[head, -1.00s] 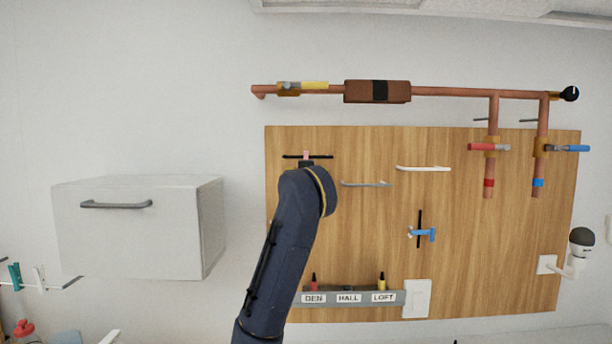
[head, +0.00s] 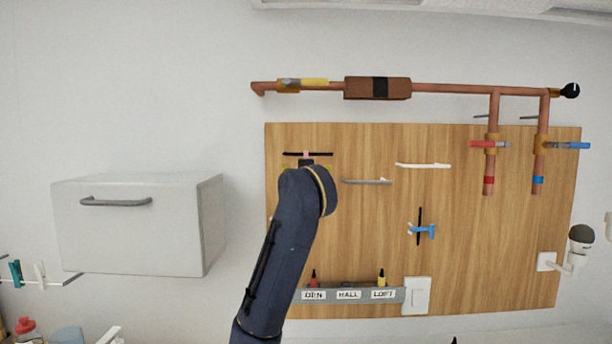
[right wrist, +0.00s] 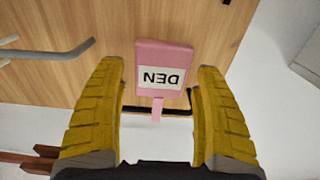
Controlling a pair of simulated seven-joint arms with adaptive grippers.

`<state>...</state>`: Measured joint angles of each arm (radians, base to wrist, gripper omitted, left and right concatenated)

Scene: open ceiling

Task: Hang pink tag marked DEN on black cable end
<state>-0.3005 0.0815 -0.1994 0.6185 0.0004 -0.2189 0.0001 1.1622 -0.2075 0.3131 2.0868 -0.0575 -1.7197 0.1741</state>
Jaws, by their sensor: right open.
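The pink tag marked DEN (right wrist: 163,64) lies against the wooden board in the right wrist view, where its lettering is upside down. Its narrow pink strap (right wrist: 157,108) overlaps the thin black cable end (right wrist: 178,112); I cannot tell whether it is looped around it. In the head view the black cable end (head: 322,154) runs across the board's upper left, with a bit of pink tag (head: 306,154) on it. My right gripper (right wrist: 160,72) is open, its yellow fingers on either side of the tag with gaps. In the head view my arm hides most of it. My left gripper is out of view.
A grey hook (head: 367,182) and a white hook (head: 424,165) stick out right of my arm. Copper pipes (head: 450,89) run above the board. A labelled DEN, HALL, LOFT rack (head: 331,295) sits low. A grey cabinet (head: 140,235) stands left.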

